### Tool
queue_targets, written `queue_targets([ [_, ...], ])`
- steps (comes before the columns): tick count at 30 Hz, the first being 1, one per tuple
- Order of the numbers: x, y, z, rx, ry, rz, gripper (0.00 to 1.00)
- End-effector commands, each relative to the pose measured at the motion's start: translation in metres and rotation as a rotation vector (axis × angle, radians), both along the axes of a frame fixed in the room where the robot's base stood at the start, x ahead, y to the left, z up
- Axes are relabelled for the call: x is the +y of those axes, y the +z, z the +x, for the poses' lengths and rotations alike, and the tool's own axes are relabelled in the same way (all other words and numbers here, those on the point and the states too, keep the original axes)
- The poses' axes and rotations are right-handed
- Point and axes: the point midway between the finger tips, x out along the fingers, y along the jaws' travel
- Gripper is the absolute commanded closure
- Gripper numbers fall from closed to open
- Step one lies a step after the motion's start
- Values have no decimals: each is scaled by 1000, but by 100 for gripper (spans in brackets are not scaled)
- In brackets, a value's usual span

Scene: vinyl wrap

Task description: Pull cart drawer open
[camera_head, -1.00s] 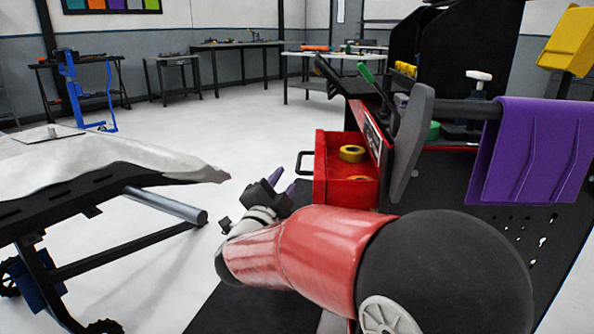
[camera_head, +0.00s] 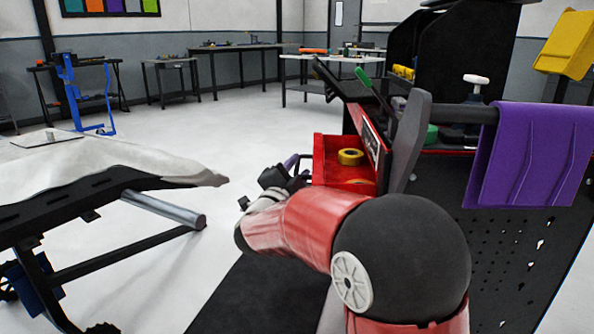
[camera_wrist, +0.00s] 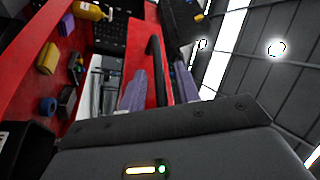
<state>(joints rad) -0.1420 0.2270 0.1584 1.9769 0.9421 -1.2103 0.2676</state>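The red cart drawer (camera_head: 330,168) sticks out of the left side of the cart, so it stands at least partly open. A yellow tape roll (camera_head: 350,156) shows inside it. Its black handle (camera_wrist: 155,62) runs between the two purple fingers of my gripper (camera_wrist: 158,88) in the wrist view. Gaps show on both sides of the handle, and the fingers look open around it. In the head view my gripper (camera_head: 284,172) is at the drawer's front, and my wrist and fingers hide part of the handle.
A purple cloth (camera_head: 530,150) hangs from the cart's bar on the right. A table with a pale draped sheet (camera_head: 90,165) stands on the left, with a metal roller (camera_head: 165,208) at its end. Bare floor lies between table and drawer. Workbenches (camera_head: 240,48) stand far back.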

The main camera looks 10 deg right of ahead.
Motion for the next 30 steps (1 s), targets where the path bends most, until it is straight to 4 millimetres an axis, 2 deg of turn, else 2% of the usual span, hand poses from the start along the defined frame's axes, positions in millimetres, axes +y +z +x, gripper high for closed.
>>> queue_targets([
  [2,0,0,0,0,0,0,69],
  [9,0,0,0,0,0,0,100],
  [20,4,0,1,0,1,1,100],
  [27,41,-1,12,-1,3,1,100],
  [30,47,0,13,-1,0,1,100],
])
